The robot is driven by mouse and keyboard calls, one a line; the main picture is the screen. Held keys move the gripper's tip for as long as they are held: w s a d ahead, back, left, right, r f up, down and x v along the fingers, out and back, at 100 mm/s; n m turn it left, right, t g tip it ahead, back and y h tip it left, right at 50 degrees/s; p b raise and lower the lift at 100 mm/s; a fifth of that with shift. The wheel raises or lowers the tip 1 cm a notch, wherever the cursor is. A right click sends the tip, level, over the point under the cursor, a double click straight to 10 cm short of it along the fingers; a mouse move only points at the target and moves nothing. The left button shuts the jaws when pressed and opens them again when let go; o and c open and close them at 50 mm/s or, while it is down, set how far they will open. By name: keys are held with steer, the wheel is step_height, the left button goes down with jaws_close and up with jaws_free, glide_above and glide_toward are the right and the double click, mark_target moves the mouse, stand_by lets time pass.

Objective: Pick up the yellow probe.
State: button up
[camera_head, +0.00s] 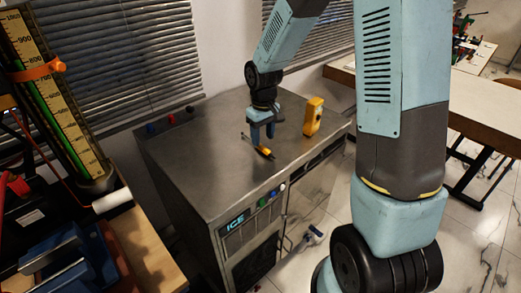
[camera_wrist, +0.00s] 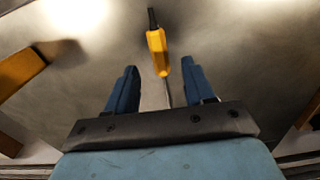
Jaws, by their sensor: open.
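The yellow probe (camera_head: 265,152) lies on the metal top of the cabinet, with a dark end and a thin metal rod. In the wrist view the probe (camera_wrist: 157,52) has its yellow body beyond the fingertips, and its rod runs back between the fingers. My gripper (camera_head: 263,138) points down over the cabinet top close to the probe. In the wrist view my gripper (camera_wrist: 159,66) has its two blue fingers wide apart, one on each side of the rod's line. Nothing is held. I cannot tell the exact height of the fingertips above the probe.
A yellow handheld device (camera_head: 313,117) stands upright on the cabinet top (camera_head: 205,150), right of my gripper. It shows at the left of the wrist view (camera_wrist: 22,68). A tall gauge (camera_head: 55,100) stands at the left. The left part of the cabinet top is clear.

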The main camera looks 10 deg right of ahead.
mark_target(262, 146)
steer(key=shift+w+f, duration=0.1)
steer(key=shift+f, duration=2.05)
steer(key=shift+c, duration=0.5)
jaws_close()
